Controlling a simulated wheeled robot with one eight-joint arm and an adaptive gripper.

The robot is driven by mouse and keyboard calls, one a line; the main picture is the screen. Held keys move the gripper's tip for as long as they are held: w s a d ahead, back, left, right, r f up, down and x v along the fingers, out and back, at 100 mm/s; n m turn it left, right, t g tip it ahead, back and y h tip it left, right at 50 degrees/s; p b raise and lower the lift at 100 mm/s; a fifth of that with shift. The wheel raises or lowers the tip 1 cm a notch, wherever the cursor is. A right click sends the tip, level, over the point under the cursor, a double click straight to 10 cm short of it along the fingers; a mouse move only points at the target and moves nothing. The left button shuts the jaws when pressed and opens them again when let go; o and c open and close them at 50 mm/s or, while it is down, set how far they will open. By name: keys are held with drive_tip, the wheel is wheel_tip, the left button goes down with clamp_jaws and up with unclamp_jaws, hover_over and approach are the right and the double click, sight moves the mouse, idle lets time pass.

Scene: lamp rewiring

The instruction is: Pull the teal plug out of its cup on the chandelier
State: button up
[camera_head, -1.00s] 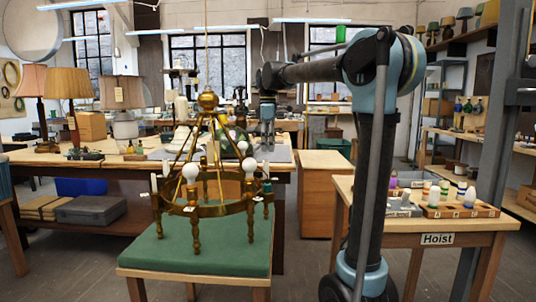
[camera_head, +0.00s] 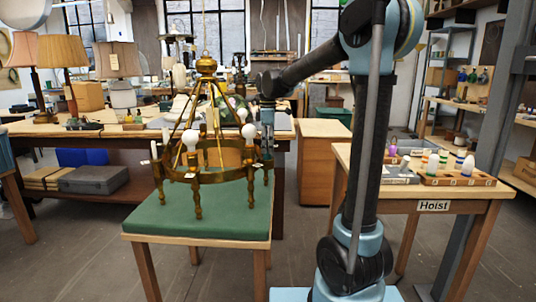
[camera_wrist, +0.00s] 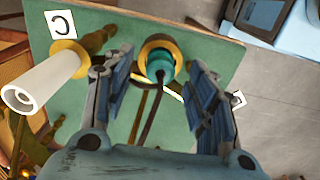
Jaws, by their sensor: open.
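The brass chandelier (camera_head: 203,176) stands on a green-topped stand (camera_head: 185,222) in the head view. In the wrist view the teal plug (camera_wrist: 160,67) sits in a brass cup (camera_wrist: 160,46) on the chandelier, with a dark cord running from it. My gripper (camera_wrist: 160,62) is open, with one finger on each side of the plug and visible room between. It holds nothing. In the head view my gripper (camera_head: 267,138) points down at the chandelier's right rim; the plug cannot be made out there.
A white candle sleeve (camera_wrist: 38,84) and a tag marked C (camera_wrist: 60,23) are left of the plug. White bulbs (camera_head: 190,139) stand on the ring. The Hoist table (camera_head: 432,192) is at the right, with floor between it and the stand.

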drive_tip(key=shift+f, duration=1.55)
drive_tip(key=shift+c, duration=0.4)
drive_tip(key=c, duration=1)
drive_tip(key=shift+r, duration=0.2)
drive_tip(key=shift+c, duration=0.2)
drive_tip(key=shift+r, duration=0.85)
drive_tip(key=shift+r, duration=1.2)
